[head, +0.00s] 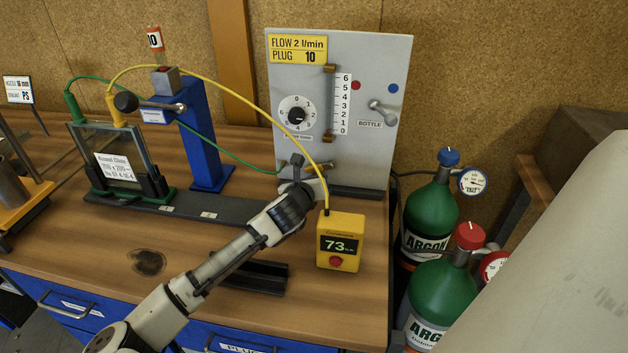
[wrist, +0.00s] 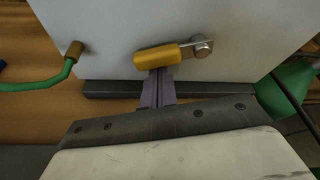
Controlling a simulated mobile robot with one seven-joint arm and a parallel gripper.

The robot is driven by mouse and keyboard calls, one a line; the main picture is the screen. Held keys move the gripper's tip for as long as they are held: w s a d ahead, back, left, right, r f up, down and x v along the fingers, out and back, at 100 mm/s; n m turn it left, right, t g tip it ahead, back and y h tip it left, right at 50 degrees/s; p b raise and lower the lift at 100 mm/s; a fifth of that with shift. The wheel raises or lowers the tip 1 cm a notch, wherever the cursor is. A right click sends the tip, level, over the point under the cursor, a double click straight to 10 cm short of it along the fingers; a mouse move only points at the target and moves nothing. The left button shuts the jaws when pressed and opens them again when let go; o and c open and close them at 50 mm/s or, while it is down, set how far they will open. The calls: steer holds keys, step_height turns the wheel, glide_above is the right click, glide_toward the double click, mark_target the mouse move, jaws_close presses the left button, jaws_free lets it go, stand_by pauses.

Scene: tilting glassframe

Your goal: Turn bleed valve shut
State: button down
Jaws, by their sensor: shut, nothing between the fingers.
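The bleed valve is most likely the lever with a yellow grip (wrist: 160,57) low on the grey panel in the wrist view. Its silver pivot (wrist: 201,46) is at the right end. The lever lies nearly level, its grip pointing left and slightly down. My gripper (wrist: 158,74) is shut and empty, with its fingertips at the lower edge of the grip. I cannot tell whether they touch it. In the head view my gripper (head: 297,161) is at the panel's lower left part and hides most of this lever.
The panel (head: 350,60) carries a dial (head: 296,115), a flow scale (head: 339,105) and a bottle lever (head: 382,112). A green hose (wrist: 45,84) joins a brass fitting left of the grip. A yellow meter (head: 340,242) reading 73 stands right of my arm. Argon bottles (head: 432,207) stand right.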

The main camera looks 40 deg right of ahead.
stand_by(0.3)
steer(key=shift+w+a+r+m+t+y+p, duration=0.2)
steer(key=shift+r+m+t+y, duration=0.2)
steer(key=shift+m, duration=0.4)
steer(key=shift+w+a+r+m+t+y+p, duration=0.1)
steer(key=shift+w+r+m+t+y, duration=0.15)
steer(key=shift+r+m, duration=0.4)
steer(key=shift+s, duration=0.1)
